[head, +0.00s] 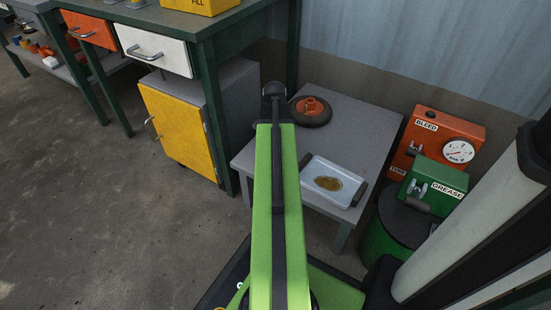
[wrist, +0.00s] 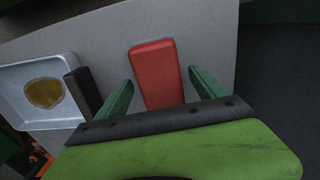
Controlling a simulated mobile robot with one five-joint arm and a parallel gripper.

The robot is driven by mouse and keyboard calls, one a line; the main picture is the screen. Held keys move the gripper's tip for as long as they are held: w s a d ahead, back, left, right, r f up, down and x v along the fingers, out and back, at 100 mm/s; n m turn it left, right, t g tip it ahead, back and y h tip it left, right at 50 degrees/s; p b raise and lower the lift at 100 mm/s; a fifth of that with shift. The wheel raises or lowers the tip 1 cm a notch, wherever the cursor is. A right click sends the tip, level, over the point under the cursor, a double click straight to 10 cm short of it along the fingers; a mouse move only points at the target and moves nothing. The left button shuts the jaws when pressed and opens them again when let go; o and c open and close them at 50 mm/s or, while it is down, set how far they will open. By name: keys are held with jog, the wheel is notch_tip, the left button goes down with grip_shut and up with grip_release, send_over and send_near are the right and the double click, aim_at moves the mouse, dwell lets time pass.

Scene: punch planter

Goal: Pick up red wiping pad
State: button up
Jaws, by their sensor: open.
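The red wiping pad (wrist: 156,72) lies flat on the grey low table (wrist: 102,35) in the wrist view. My gripper (wrist: 162,85) is open, with one green finger on each side of the pad's near part. The pad's near end is hidden behind my gripper's dark bar. I cannot tell how high the fingers are above the table. In the head view the same table (head: 375,122) shows, but my green arm covers the pad and the gripper's fingers.
A white tray (head: 311,171) with a brown puddle and dark handles sits on the table, also left in the wrist view (wrist: 14,85). An orange-hubbed wheel (head: 313,109) lies at the back. Orange (head: 438,138) and green (head: 436,184) boxes stand right. A yellow-doored cabinet (head: 178,122) stands left.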

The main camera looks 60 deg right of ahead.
jog(key=c, duration=1.5)
jog(key=shift+r+p, duration=0.4)
jog(key=shift+p, duration=0.25)
notch_tip(320, 180, up, 4)
jog(key=p, duration=0.4)
jog(key=s+d+r+p, duration=0.1)
jog(key=s+r+p, duration=0.1)
jog(key=s, duration=0.1)
jog(key=s+r+p, duration=0.2)
jog(key=s, duration=0.2)
jog(key=s+d+r+p, duration=0.1)
jog(key=s+r+p, duration=0.1)
jog(key=s, duration=0.2)
jog(key=shift+s+d, duration=0.2)
jog(key=shift+d, duration=0.1)
